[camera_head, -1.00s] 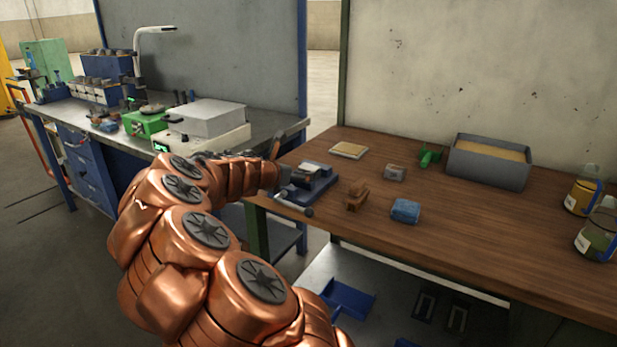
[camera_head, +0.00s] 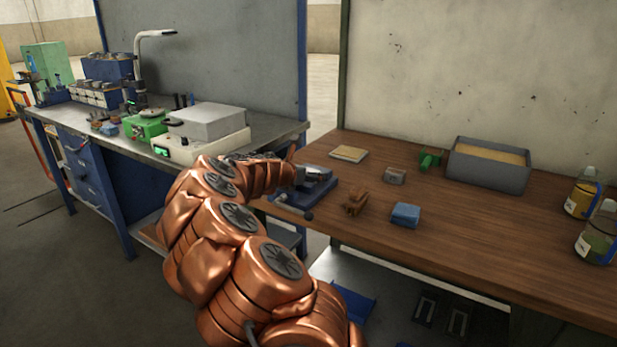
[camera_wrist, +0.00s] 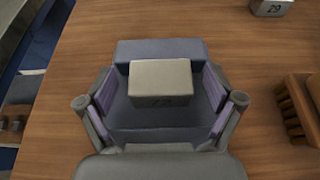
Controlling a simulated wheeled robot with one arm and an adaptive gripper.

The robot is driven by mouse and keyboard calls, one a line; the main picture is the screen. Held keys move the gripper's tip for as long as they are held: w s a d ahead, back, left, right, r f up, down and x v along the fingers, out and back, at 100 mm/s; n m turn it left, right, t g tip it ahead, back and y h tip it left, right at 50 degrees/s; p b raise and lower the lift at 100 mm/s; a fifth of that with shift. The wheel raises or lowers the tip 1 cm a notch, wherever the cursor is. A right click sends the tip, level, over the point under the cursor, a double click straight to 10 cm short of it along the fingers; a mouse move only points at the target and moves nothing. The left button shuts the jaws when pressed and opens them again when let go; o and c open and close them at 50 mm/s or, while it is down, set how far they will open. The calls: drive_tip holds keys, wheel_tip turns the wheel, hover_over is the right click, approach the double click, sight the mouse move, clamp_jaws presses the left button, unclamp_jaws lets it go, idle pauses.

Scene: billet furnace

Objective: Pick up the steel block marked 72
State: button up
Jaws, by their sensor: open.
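A grey steel block (camera_wrist: 160,80) sits on top of a blue fixture (camera_wrist: 160,48) in the wrist view. It has a faint dark marking on its front face that I cannot read for certain. My gripper (camera_wrist: 158,88) is open, with one purple-padded finger on each side of the block and gaps between. In the head view the block (camera_head: 317,171) shows on the blue fixture (camera_head: 322,192) at the left end of the wooden bench. My arm partly hides the fixture there. A second marked steel block (camera_wrist: 271,7) lies on the bench at the top right of the wrist view.
A wooden brush (camera_head: 355,202) and a blue sponge-like block (camera_head: 405,215) lie right of the fixture. A green item (camera_head: 430,160), a grey bin (camera_head: 488,177) and bottles (camera_head: 584,195) stand farther right. The wooden bench (camera_head: 480,235) has free room at its front right.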

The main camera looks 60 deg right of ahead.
clamp_jaws()
idle(0.8)
